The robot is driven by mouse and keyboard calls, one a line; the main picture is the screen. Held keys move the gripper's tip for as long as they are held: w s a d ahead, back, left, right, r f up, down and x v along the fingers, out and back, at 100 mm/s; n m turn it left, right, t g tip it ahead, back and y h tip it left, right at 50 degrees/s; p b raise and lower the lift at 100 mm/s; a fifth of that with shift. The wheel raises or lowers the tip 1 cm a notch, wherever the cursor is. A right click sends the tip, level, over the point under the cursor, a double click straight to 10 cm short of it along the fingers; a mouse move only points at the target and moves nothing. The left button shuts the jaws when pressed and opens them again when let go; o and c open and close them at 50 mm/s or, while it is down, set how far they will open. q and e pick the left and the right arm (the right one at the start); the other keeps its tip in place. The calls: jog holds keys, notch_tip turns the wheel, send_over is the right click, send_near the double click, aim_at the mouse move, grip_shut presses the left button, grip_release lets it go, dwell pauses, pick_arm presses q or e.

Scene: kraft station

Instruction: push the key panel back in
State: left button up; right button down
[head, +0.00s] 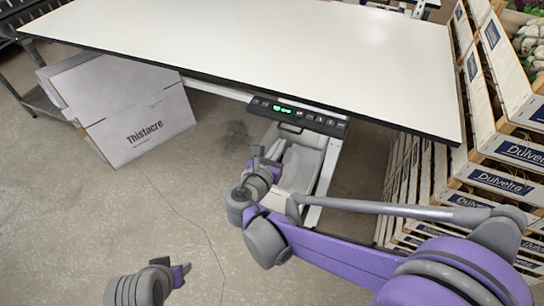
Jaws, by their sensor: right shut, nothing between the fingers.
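The black key panel (297,115) is out beyond the front edge of the white tabletop, with a green lit display at its left end and a row of keys to the right. My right gripper (264,158) is shut and empty, just below and in front of the panel's left part in the picture. I cannot tell its exact distance from the panel. My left gripper (179,274) is low at the bottom left, over the floor and far from the panel. Its finger opening is unclear.
The white tabletop (260,45) is bare. Under it stand a pale open bin-like unit (300,165) and a white leg. A Thistacre carton (135,115) stands on the floor at left. Stacked Dulvetra crates (500,180) crowd the right. The floor at front left is clear.

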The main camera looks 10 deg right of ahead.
aim_at(296, 116)
jog(key=shift+x, duration=2.35)
jog(key=x, duration=0.3)
jog(key=r+x, duration=0.1)
jog(key=x, duration=0.2)
jog(key=r+x, duration=0.1)
jog(key=x, duration=0.1)
jog(key=shift+w+d+f, duration=0.1)
jog(key=shift+w+d, duration=0.35)
